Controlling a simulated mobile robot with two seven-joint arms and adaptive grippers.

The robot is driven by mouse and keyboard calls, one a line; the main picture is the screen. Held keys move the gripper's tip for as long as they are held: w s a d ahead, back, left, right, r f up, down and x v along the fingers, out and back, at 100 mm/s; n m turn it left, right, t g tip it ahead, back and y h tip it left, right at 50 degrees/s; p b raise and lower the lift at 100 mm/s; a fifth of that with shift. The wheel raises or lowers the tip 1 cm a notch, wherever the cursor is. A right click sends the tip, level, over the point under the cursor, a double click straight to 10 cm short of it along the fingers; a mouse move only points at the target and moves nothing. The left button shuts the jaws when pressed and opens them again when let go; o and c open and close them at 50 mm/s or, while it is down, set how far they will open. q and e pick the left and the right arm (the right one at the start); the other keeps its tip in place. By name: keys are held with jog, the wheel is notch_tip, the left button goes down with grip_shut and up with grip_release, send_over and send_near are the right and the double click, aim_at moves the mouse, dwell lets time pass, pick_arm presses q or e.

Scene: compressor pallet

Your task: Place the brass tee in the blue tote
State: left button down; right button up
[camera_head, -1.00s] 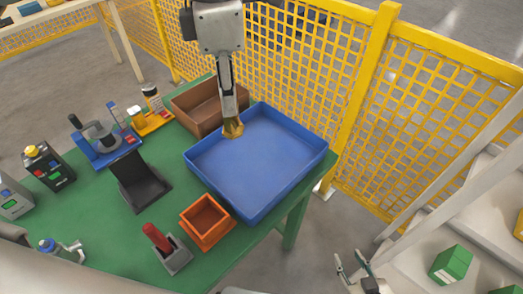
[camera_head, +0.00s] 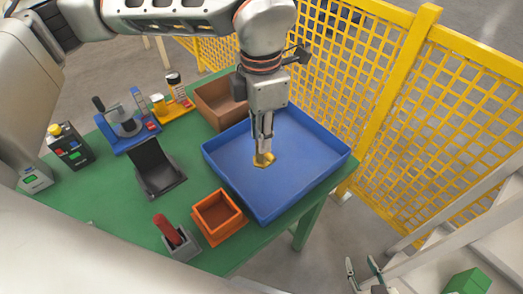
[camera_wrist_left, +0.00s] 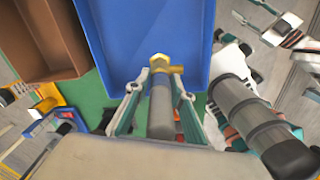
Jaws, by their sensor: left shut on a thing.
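The blue tote (camera_head: 310,170) is a wide shallow tray at the right end of the green table. My left gripper (camera_head: 264,149) points down over the left part of the tote, shut on the brass tee (camera_head: 264,160). In the head view the tee shows just below the fingertips against the tote floor; I cannot tell whether it touches the floor. In the left wrist view the tee (camera_wrist_left: 163,64) shows at the fingertips, with the blue tote (camera_wrist_left: 120,30) beyond it. My right gripper (camera_head: 363,268) is open and empty at the bottom right, away from the table.
A brown box (camera_head: 212,104) stands behind the tote and an orange bin (camera_head: 218,215) in front of it. A black holder (camera_head: 157,168), a grey block with a red handle (camera_head: 176,240) and several fixtures occupy the green table (camera_head: 100,200). A yellow mesh fence (camera_head: 400,100) stands behind.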

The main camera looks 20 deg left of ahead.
pick_arm(q)
jog(key=shift+f, duration=3)
jog(key=shift+f, duration=0.1)
jog(key=c, duration=1.7)
grip_release()
notch_tip(320, 180, up, 12)
jog(key=shift+r, duration=0.1)
